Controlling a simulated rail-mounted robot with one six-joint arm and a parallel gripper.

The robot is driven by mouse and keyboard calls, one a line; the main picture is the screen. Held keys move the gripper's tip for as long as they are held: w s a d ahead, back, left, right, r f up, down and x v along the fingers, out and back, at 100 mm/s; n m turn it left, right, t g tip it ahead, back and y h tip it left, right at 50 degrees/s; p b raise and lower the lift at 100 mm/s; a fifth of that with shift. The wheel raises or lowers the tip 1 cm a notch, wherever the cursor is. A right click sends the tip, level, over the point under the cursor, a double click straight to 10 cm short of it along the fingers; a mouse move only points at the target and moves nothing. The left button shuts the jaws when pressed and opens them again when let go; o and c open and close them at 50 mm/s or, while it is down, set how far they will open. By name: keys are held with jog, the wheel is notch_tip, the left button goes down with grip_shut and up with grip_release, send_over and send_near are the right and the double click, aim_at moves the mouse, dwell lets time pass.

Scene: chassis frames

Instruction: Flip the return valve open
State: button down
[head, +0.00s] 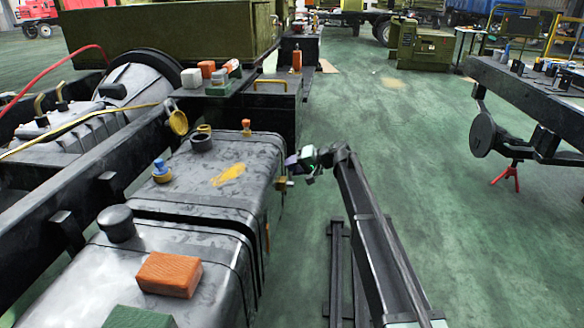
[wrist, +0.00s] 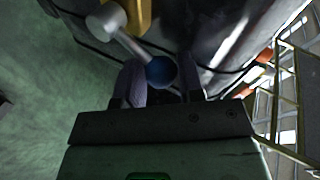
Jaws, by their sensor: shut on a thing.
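The valve at my gripper has a brass-yellow body (wrist: 138,14), a grey lever (wrist: 128,42) and a round blue knob (wrist: 161,72) at the lever's end. In the head view a small brass fitting (head: 283,184) shows on the right side of the dark fuel tank (head: 215,215), just below and left of my gripper (head: 300,162). In the wrist view my gripper (wrist: 161,84) has one finger on either side of the blue knob and is shut on it. The lever runs slantwise from the knob to a pale round hub (wrist: 106,20). The knob is too small to make out in the head view.
On the tank top stand a blue-and-yellow fitting (head: 161,170), an orange-topped fitting (head: 246,127) and a black filler neck (head: 202,141). An orange block (head: 169,274) lies on the nearer tank. The green floor (head: 380,130) to the right is open.

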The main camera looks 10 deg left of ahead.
jog(key=c, duration=0.8)
grip_release()
jog(key=shift+s+a, duration=0.25)
jog(key=shift+s, duration=0.05)
jog(key=shift+w, duration=0.1)
jog(key=shift+d, duration=0.1)
jog(key=shift+d+r, duration=0.2)
jog(key=shift+d, duration=0.05)
jog(key=p+v, duration=0.4)
jog(key=v, duration=0.6)
jog(key=shift+d+p, duration=0.1)
jog(key=shift+p, duration=0.3)
